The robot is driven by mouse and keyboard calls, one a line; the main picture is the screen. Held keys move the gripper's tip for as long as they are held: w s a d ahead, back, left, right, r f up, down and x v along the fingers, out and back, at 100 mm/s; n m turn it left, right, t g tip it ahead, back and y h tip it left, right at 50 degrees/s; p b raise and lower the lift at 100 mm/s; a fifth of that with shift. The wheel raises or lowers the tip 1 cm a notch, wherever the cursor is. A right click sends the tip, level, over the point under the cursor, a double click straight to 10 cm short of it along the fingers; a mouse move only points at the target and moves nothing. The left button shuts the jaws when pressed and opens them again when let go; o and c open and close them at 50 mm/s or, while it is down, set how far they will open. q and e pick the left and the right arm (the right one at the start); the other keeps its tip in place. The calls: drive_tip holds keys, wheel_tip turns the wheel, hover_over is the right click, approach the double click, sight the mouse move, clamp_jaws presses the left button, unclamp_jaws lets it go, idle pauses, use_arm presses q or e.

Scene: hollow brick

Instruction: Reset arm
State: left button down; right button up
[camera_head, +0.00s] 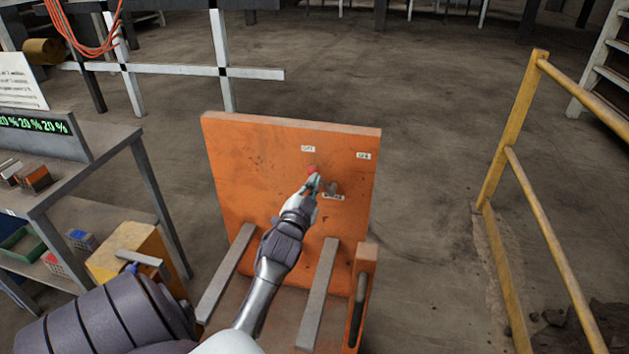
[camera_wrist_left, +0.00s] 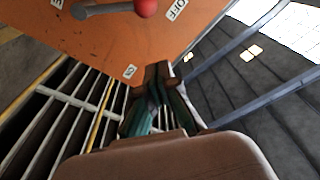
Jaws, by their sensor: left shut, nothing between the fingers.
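An upright orange panel (camera_head: 250,165) stands in front of me, with small white labels, one of them an OFF label (camera_head: 308,149). My left arm reaches up to it from the lower middle. My left gripper (camera_head: 313,184) is shut and empty, in front of the panel. A red knob (camera_head: 312,169) shows just above its fingertips. In the left wrist view, the gripper (camera_wrist_left: 157,88) is below the red knob (camera_wrist_left: 146,7), with a visible gap between them. A grey lever (camera_wrist_left: 100,10) runs to that knob beside an OFF label (camera_wrist_left: 177,8). My right gripper is not in view.
A grey workbench (camera_head: 100,150) with shelves stands at the left, a yellow box (camera_head: 135,250) beside it. A yellow railing (camera_head: 540,190) is at the right. Grey bars (camera_head: 318,295) extend toward me from the panel's base. Concrete floor (camera_head: 430,130) is open between panel and railing.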

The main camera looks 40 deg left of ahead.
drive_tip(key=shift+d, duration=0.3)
